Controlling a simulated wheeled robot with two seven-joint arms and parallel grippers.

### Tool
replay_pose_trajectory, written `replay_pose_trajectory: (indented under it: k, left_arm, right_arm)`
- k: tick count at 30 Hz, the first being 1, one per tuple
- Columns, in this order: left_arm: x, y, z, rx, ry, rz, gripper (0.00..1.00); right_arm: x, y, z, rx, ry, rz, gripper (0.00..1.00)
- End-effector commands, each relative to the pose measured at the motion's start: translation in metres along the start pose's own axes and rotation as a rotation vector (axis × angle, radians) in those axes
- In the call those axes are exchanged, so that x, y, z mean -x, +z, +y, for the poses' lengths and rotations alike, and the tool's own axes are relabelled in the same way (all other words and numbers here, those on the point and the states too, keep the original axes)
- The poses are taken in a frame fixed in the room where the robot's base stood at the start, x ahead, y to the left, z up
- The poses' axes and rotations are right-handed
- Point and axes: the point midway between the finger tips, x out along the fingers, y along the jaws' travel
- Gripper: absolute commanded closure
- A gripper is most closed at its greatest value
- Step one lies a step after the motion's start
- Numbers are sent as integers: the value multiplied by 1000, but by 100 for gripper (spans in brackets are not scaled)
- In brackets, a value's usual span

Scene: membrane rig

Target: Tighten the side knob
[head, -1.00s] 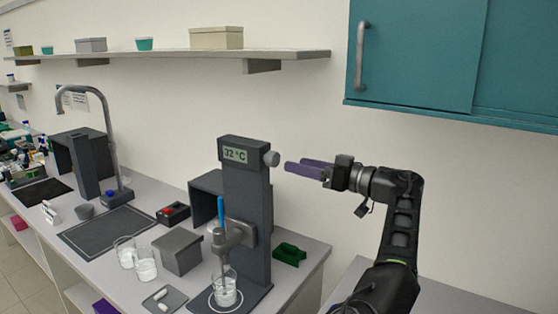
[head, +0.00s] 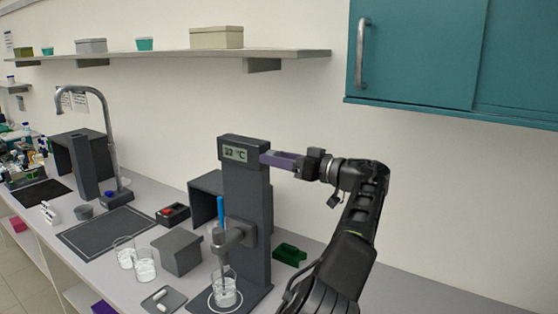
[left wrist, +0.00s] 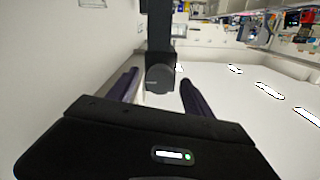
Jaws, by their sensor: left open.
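The grey side knob (left wrist: 160,78) is on the side of the dark rig column (head: 247,190), near its top beside the display (head: 234,154). My left gripper (head: 266,158) is open at the column's right side, its purple fingers pointing at it. In the left wrist view the knob sits between the two fingers, with a gap visible on each side. In the head view the fingers hide the knob. My right gripper is not in view.
A beaker (head: 224,291) with a blue-topped probe stands at the column's foot. A green holder (head: 290,254) lies behind my arm. A grey box (head: 177,252) and two beakers stand left. A teal cabinet (head: 420,55) hangs above right.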

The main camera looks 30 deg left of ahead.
Motion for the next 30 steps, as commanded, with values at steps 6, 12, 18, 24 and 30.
replay_pose_trajectory:
  k: [6, 12, 18, 24, 30]
  left_arm:
    - [0, 0, 0, 0, 0, 0, 51]
    - [0, 0, 0, 0, 1, 0, 67]
    - [0, 0, 0, 0, 1, -1, 83]
    - [1, 0, 0, 0, 1, -1, 100]
    - [1, 0, 0, -4, 1, -1, 100]
  right_arm:
    - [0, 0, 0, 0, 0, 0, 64]
    - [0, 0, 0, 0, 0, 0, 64]
    - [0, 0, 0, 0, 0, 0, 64]
    - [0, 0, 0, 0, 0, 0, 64]
    - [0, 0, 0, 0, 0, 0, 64]
